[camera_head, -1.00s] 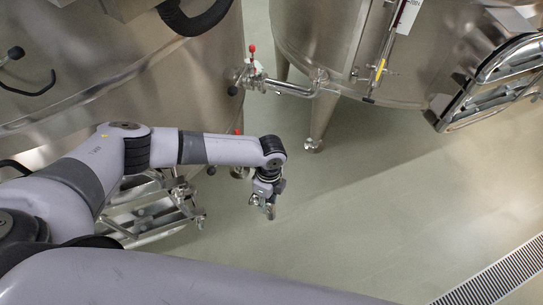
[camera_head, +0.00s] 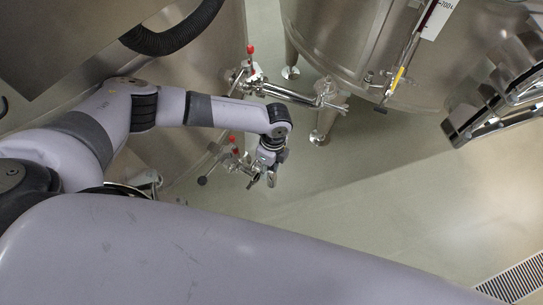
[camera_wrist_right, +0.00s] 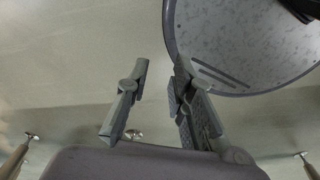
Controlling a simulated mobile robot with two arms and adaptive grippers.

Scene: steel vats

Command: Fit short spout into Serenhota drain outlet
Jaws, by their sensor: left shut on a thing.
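My left gripper (camera_head: 264,180) is shut on a small shiny metal piece (camera_head: 272,178), probably the short spout, pointing downward; the fingers hide most of it. Just left of the gripper, a red-handled valve with a steel outlet (camera_head: 232,160) sits low on the left vat. The gripper overlaps the outlet's right end in the picture; I cannot tell whether they touch. A second red-handled valve (camera_head: 252,70) higher up leads into a steel pipe. I cannot read which one is Serenhota. In the right wrist view, my right gripper (camera_wrist_right: 161,68) is open and empty.
The right vat (camera_head: 350,50) stands on metal legs, with a label and a yellow-marked gauge. Steel steps (camera_head: 500,90) are at the right. A floor drain grate (camera_head: 515,278) lies at lower right. The floor between is clear. A round grey surface (camera_wrist_right: 250,40) shows in the wrist view.

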